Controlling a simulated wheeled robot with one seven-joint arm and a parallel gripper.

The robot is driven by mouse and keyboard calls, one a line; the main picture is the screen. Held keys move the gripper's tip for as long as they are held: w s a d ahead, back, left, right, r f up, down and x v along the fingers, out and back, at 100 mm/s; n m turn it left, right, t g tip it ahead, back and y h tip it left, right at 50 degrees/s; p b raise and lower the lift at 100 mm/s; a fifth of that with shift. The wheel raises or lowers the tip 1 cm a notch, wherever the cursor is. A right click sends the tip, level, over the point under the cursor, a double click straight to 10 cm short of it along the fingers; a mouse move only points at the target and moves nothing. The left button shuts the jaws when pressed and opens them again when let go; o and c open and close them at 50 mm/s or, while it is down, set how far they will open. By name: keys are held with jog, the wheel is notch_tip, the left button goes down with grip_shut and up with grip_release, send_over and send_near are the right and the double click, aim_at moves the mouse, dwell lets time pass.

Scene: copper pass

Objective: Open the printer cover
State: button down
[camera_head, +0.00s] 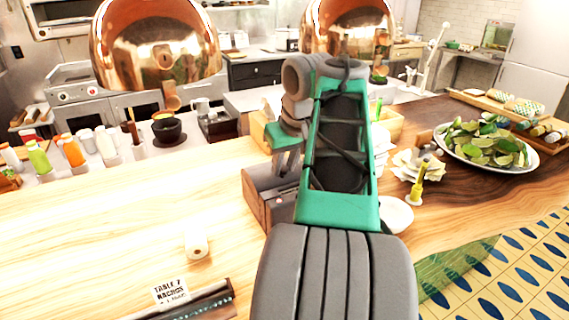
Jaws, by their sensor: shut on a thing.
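The printer (256,207) is a small box with a brown side and a grey top, standing on the wooden counter left of my arm. Its grey cover (262,180) shows at the top, beneath my fingers. My gripper (286,172) comes down from the green and grey wrist and is shut on the cover's edge. My arm hides the printer's right side, and the exact grip is too small to see clearly.
A white paper roll (196,246) and a ticket rail (205,303) with a printed slip are on the near counter. A plate of lime wedges (485,143) stands at right. Copper lamps (155,45) hang above. The left counter is mostly clear.

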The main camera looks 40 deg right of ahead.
jog(key=w+r+g+p, duration=0.1)
jog(key=p, duration=0.1)
jog(key=r+p, duration=0.1)
jog(key=p, duration=0.2)
jog(key=shift+w+d+r+g, duration=0.2)
jog(key=shift+w+r+g, duration=0.15)
jog(key=shift+g, duration=0.05)
jog(key=shift+w+d+r+y+p, duration=0.1)
jog(key=shift+w+r+y+p, duration=0.15)
jog(key=shift+p, duration=0.4)
jog(key=shift+w+d+r+g+p, duration=0.2)
jog(key=shift+w+g+p, duration=0.15)
jog(key=shift+w, duration=0.2)
jog(key=shift+f, duration=0.1)
jog(key=c, duration=1.2)
grip_release()
jog(key=shift+f, duration=0.1)
